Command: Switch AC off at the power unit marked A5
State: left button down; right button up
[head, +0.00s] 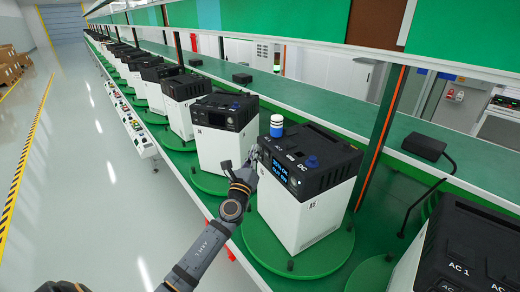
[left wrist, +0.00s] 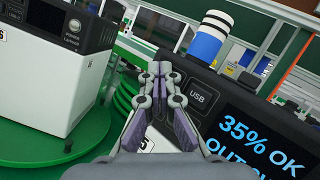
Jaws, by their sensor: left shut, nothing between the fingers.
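The power unit marked A5 (head: 305,212) is a white box with a black top on a green turntable disc. Its display (head: 279,171) is lit blue; in the left wrist view the screen (left wrist: 262,140) reads 35% OK, with a second line starting OUT, cut off. A USB button (left wrist: 200,96) shows left of the screen. The AC button is not clear there; my fingers cover the panel beside USB. My left gripper (head: 252,164) is shut and empty, at the panel's upper left corner; its fingertips (left wrist: 161,70) show close to the panel. Contact cannot be told. My right gripper is not in view.
A neighbouring unit (head: 222,147) stands close on the left, another (head: 455,245) on the right. The floor aisle (head: 95,190) is clear.

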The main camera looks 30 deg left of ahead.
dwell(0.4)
pick_arm(q)
jog(key=shift+s+a, duration=0.4)
jog(key=shift+s, duration=0.2)
jog(key=shift+s+a+b, duration=0.1)
jog(key=shift+s+a, duration=0.35)
jog(key=shift+s, duration=0.25)
jog(key=shift+s+a+b, duration=0.15)
jog(key=shift+s+a, duration=0.25)
jog(key=shift+s, duration=0.35)
jog(key=shift+s+a+b, duration=0.1)
jog(key=shift+s+a, duration=0.35)
jog(key=shift+s, duration=0.25)
